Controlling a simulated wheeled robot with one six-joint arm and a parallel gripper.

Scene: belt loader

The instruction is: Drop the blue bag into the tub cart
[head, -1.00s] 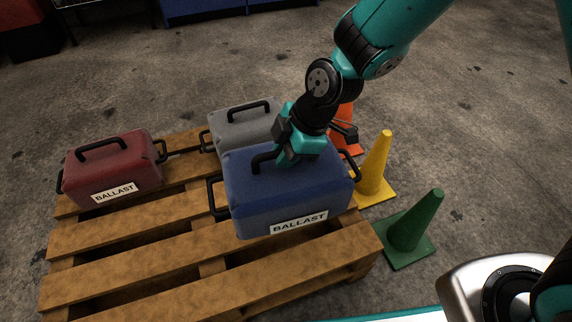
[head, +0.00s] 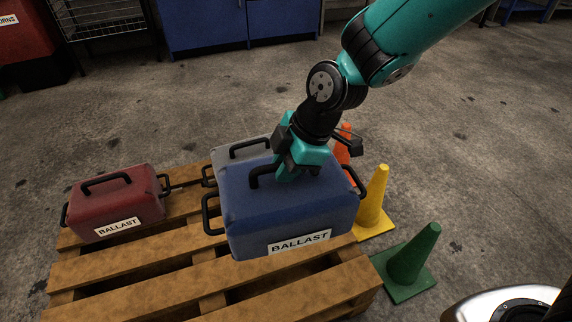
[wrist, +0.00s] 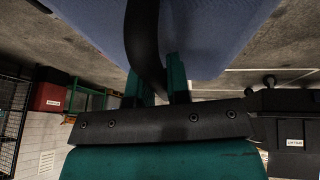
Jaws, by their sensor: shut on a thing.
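The blue bag (head: 285,215), labelled BALLAST, hangs above the wooden pallet in the head view. My gripper (head: 285,172) is shut on the black handle on top of the bag. In the wrist view, the blue bag (wrist: 200,30) fills the top, with its dark handle between my teal fingers (wrist: 165,85). The bag looks roughly level.
A red bag (head: 115,208) sits on the wooden pallet (head: 130,295) at left. A grey bag (head: 232,155) is partly hidden behind the blue one. Orange (head: 345,150), yellow (head: 375,205) and green (head: 412,265) cones stand at right. Blue cabinets (head: 240,25) are at the back.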

